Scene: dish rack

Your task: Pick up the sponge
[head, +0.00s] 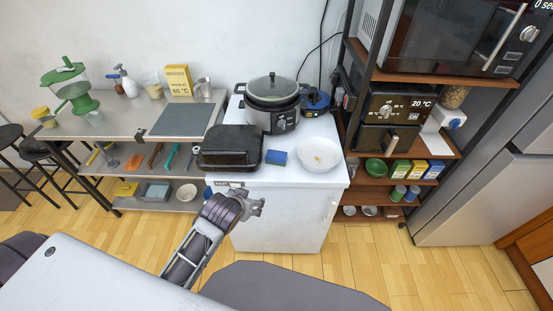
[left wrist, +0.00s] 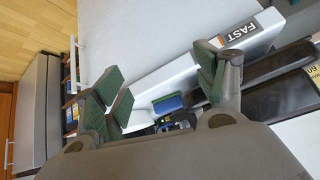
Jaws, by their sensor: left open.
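The sponge (head: 276,157), a small blue block, lies on the white cabinet top near its front edge, between a dark box and a white dish. In the left wrist view it shows as a blue and green block (left wrist: 167,104) between the fingers but farther off. My left gripper (head: 254,206) is in front of the cabinet, short of the sponge and apart from it. Its green-padded fingers (left wrist: 163,88) are spread wide in the left wrist view, with nothing held. My right gripper is not in view.
The dark box (head: 231,142) stands left of the sponge, the white dish (head: 320,154) right of it, and a rice cooker (head: 272,110) behind. The white cabinet (head: 280,220) has its front edge near my gripper. A shelf rack (head: 395,151) stands to the right.

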